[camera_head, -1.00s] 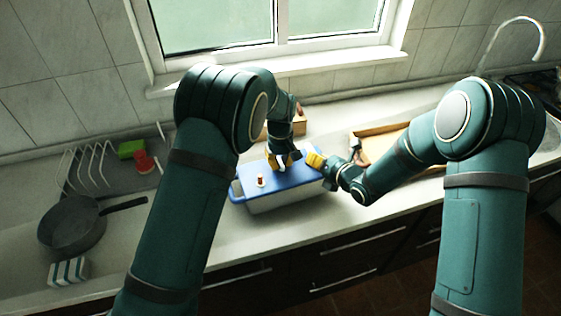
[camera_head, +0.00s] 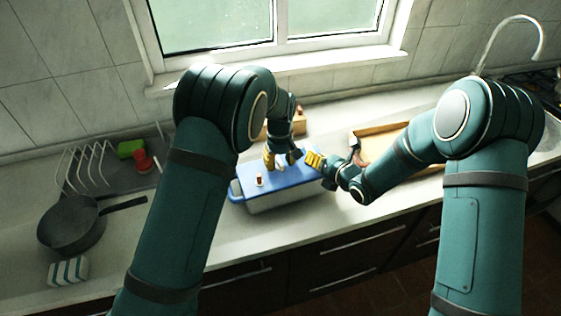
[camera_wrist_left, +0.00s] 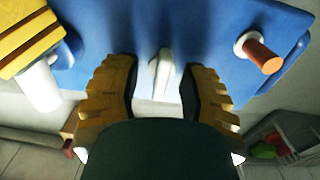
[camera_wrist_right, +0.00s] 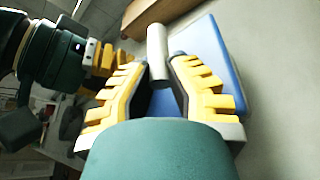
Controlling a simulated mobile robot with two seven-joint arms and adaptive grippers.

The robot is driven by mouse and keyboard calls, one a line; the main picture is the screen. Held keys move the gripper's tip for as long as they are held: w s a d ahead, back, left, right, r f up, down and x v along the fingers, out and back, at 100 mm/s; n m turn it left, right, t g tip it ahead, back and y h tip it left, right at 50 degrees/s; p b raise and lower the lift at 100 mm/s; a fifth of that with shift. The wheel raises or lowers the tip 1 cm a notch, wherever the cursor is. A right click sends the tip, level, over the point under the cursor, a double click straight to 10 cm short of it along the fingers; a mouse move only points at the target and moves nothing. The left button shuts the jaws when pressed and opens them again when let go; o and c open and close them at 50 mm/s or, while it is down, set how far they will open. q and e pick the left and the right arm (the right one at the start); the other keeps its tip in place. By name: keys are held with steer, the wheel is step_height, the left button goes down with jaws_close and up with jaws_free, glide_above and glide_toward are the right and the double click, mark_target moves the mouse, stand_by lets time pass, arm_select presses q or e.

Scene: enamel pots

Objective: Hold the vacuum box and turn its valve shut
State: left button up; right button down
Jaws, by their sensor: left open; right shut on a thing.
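The vacuum box (camera_head: 268,203) is pale grey with a blue lid (camera_head: 262,187) and stands on the counter. A white valve lever (camera_wrist_left: 161,72) rises from the lid's middle. My left gripper (camera_head: 282,158) is open above the lid, its fingers on either side of the lever with gaps. An orange-topped peg (camera_head: 259,180) on a white base stands near the lid's left end; it also shows in the left wrist view (camera_wrist_left: 262,55). My right gripper (camera_head: 314,160) is shut on a pale cylindrical post (camera_wrist_right: 157,55) at the lid's right end. The fingers partly hide the lid.
A dark pan (camera_head: 70,226), a striped sponge (camera_head: 67,271) and a wire rack (camera_head: 88,165) are at the left. Green and red items (camera_head: 143,160) lie beside the rack. A wooden tray (camera_head: 372,146) is behind my right gripper. The counter front is clear.

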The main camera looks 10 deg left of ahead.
mark_target(280, 161)
arm_select(q)
step_height(280, 161, up, 12)
arm_select(e)
steer(key=shift+f, duration=0.1)
arm_select(q)
steer(key=shift+f, duration=0.1)
stand_by(0.4)
arm_select(e)
steer(key=c, duration=1)
jaws_free()
steer(key=v, duration=1.2)
arm_select(q)
steer(key=shift+r+p, duration=0.65)
arm_select(e)
step_height(280, 161, up, 6)
steer(key=shift+s, duration=0.1)
